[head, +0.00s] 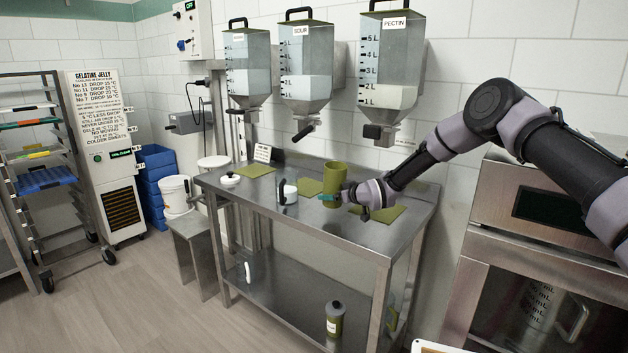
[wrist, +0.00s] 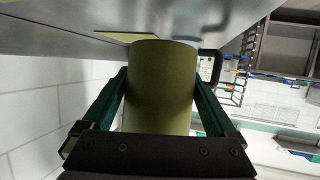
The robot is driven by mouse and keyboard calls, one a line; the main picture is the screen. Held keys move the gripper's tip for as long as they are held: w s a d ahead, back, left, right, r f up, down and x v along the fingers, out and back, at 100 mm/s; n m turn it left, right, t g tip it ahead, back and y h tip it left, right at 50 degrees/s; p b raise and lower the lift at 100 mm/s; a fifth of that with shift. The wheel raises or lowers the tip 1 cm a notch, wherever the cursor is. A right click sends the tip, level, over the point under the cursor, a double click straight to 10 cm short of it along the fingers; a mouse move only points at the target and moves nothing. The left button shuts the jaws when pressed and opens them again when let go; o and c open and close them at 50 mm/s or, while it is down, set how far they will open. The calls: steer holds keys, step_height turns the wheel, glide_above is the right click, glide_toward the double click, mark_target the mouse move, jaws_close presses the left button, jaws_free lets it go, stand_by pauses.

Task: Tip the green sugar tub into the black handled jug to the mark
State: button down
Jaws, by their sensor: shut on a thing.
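My gripper (head: 333,197) is shut on the green tub (head: 335,180), which stands upright at the steel table. In the wrist view the tub (wrist: 160,88) fills the middle, with a green finger on each side. I cannot tell whether its base touches the table. A small white vessel with a black handle (head: 284,191), which looks like the jug, stands on the table left of the tub. A black handle (wrist: 209,66) shows behind the tub in the wrist view. The jug's mark and the tub's contents cannot be seen.
Hoppers, including the pectin one (head: 392,60), hang above. A green bottle (head: 334,318) stands on the lower shelf. An oven (head: 530,220) stands at the right.

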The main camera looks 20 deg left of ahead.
steer(key=f, duration=0.1)
steer(key=d+f, duration=0.1)
steer(key=shift+w+d+f, duration=0.1)
steer(key=shift+f, duration=0.2)
steer(key=shift+d+r, duration=0.1)
steer(key=shift+r, duration=0.45)
steer(key=r, duration=0.3)
steer(key=shift+w+d, duration=0.15)
steer(key=shift+d, duration=0.05)
steer(key=shift+r, duration=0.45)
steer(key=s+d, duration=0.4)
steer(key=s, duration=0.3)
steer(key=shift+r, duration=0.1)
steer(key=shift+w, duration=0.1)
